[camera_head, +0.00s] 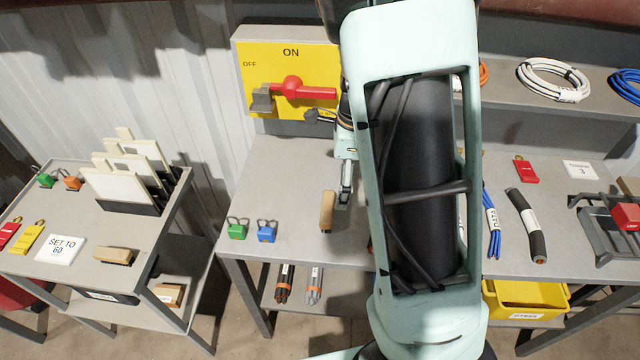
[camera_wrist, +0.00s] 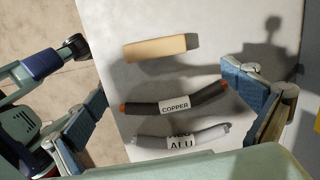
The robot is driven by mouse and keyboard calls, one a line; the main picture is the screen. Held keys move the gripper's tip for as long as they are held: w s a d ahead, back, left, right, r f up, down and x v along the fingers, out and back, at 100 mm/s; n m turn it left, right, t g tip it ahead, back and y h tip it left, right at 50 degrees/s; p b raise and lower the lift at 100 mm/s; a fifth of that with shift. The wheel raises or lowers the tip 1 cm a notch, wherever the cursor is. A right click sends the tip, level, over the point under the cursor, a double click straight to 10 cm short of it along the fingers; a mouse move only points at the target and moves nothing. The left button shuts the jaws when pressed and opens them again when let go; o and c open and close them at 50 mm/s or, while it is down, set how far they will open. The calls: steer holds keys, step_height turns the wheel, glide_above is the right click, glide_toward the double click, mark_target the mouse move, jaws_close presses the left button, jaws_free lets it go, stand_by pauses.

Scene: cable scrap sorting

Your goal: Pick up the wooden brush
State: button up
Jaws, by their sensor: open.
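A light wooden block-shaped piece, which looks like the wooden brush (camera_head: 327,211), lies on the middle table beside my gripper (camera_head: 345,190). It also shows in the wrist view (camera_wrist: 155,48), lying crosswise near the top; I cannot make out bristles. My gripper is open and empty, its two blue-padded fingers (camera_wrist: 165,95) wide apart in the wrist view. The wooden piece lies beyond the fingertips, not between them. Another wooden brush (camera_head: 115,255) with a dark underside lies on the left cart.
Dark COPPER cable (camera_wrist: 175,106) and grey ALU cable (camera_wrist: 182,142) lie close by the wooden piece. Green (camera_head: 237,230) and blue (camera_head: 266,232) padlocks sit left of it. A yellow switch box (camera_head: 290,75) stands behind. My arm hides part of the table.

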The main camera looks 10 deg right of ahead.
mark_target(328, 205)
steer(key=shift+m, duration=0.5)
steer(key=f, duration=0.1)
steer(key=a+f, duration=0.1)
steer(key=f, duration=0.3)
steer(key=shift+s+a+f, duration=0.15)
steer(key=shift+a+f, duration=0.05)
steer(key=shift+a, duration=0.1)
steer(key=shift+w+a+f+b, duration=0.1)
steer(key=shift+w+a+f, duration=0.1)
steer(key=shift+f, duration=0.8)
steer(key=shift+w+a+f+b, duration=0.1)
steer(key=shift+a+f, duration=0.05)
steer(key=shift+f, duration=0.9)
steer(key=shift+w+a+f+b, duration=0.1)
steer(key=shift+a+f, duration=0.1)
steer(key=shift+f, duration=0.8)
steer(key=c, duration=1.4)
steer(key=shift+r, duration=0.2)
